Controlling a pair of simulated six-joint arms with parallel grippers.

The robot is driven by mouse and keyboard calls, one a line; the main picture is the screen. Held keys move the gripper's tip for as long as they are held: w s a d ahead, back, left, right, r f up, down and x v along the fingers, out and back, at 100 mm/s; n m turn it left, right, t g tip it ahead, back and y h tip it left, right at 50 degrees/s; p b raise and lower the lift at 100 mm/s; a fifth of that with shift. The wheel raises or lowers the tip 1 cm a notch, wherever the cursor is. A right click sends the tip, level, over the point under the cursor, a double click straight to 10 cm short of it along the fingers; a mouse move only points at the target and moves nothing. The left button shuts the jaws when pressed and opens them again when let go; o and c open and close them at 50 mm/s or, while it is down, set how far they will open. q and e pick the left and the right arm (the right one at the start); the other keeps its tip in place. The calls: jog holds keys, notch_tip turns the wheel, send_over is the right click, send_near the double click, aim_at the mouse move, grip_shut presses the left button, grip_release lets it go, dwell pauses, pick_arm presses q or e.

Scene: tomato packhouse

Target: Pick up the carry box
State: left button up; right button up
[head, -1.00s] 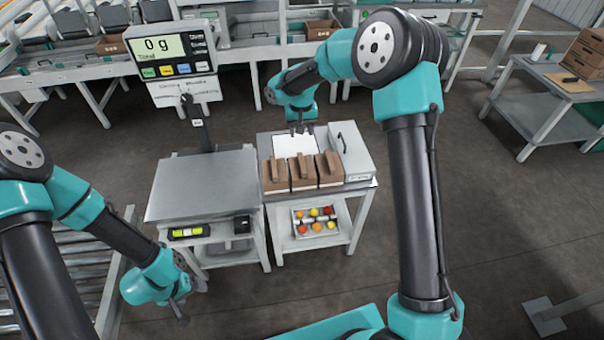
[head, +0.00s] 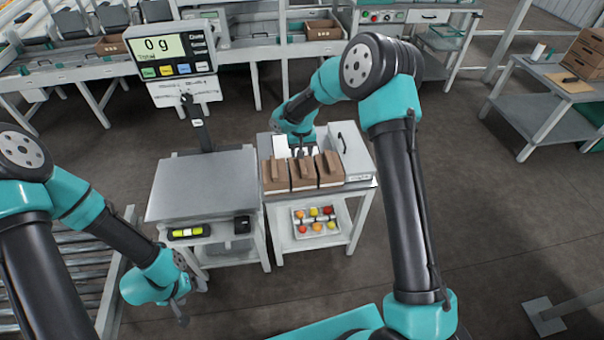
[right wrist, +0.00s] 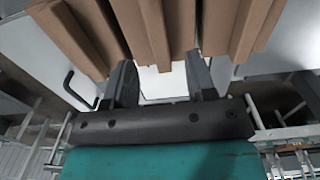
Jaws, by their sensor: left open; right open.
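Three brown carry boxes with raised handles stand in a row on the small table: left (head: 275,187), middle (head: 303,184) and right (head: 330,179). In the right wrist view, brown box parts (right wrist: 155,35) fill the top, just beyond the fingers. My right gripper (head: 301,152) is open, at the far side of the row, near the middle box. Its two spread fingers show in the right wrist view (right wrist: 162,78) with nothing held between them. My left gripper (head: 183,303) is open and empty at lower left, far from the boxes.
A white sheet (head: 281,146) lies behind the boxes, and a grey case with a black handle (head: 352,158) stands to their right. A scale platform (head: 203,182) with a 0 g display (head: 160,47) is left. A tray of tomatoes (head: 315,232) sits on the lower shelf.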

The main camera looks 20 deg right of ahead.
aim_at(302, 162)
jog(key=f, duration=0.4)
jog(key=shift+s, duration=0.4)
jog(key=shift+f, duration=0.6)
jog(key=shift+c, duration=0.4)
grip_shut()
